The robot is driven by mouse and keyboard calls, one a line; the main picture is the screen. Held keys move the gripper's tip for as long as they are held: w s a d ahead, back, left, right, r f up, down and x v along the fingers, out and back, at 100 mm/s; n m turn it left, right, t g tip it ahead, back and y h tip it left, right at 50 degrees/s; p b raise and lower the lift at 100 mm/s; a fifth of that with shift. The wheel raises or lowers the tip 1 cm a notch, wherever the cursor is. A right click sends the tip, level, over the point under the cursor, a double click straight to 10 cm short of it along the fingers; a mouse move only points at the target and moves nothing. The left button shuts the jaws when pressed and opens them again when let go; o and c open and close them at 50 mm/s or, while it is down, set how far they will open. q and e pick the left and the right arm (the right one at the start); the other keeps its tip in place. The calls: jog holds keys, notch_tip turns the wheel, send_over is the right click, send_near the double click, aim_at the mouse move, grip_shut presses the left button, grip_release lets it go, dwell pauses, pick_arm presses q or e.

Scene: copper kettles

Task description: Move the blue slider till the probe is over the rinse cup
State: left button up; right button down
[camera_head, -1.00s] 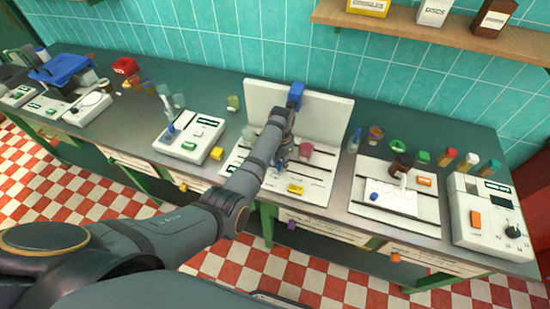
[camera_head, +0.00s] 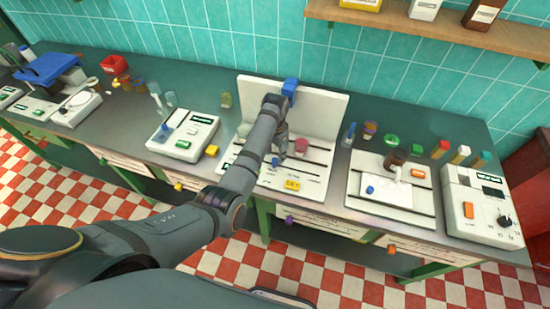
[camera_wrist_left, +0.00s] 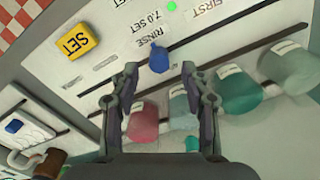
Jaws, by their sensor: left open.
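The white rig with a tall back panel (camera_head: 325,106) stands mid-bench. The blue slider (camera_wrist_left: 158,57) is a small pointed knob at the RINSE label in the left wrist view. My left gripper (camera_wrist_left: 164,74) is open, with its fingertips on either side of the knob's near end; I cannot tell if they touch it. In the head view the left gripper (camera_head: 278,150) is largely hidden by its arm. A pink cup (camera_wrist_left: 143,122) and several grey to teal cups (camera_wrist_left: 237,90) stand in a row. Which one is the rinse cup is unclear. The probe cannot be made out. My right gripper is not in view.
A blue block (camera_head: 290,87) shows at the back panel's top. A yellow SET button (camera_wrist_left: 75,41) is at the rig's front. A white device (camera_head: 184,135) stands left; a slotted board (camera_head: 395,195) and a meter (camera_head: 482,205) stand right.

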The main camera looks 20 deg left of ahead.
pick_arm(q)
notch_tip(320, 180, up, 9)
jog(key=shift+d, duration=0.2)
jog(key=shift+f, duration=0.1)
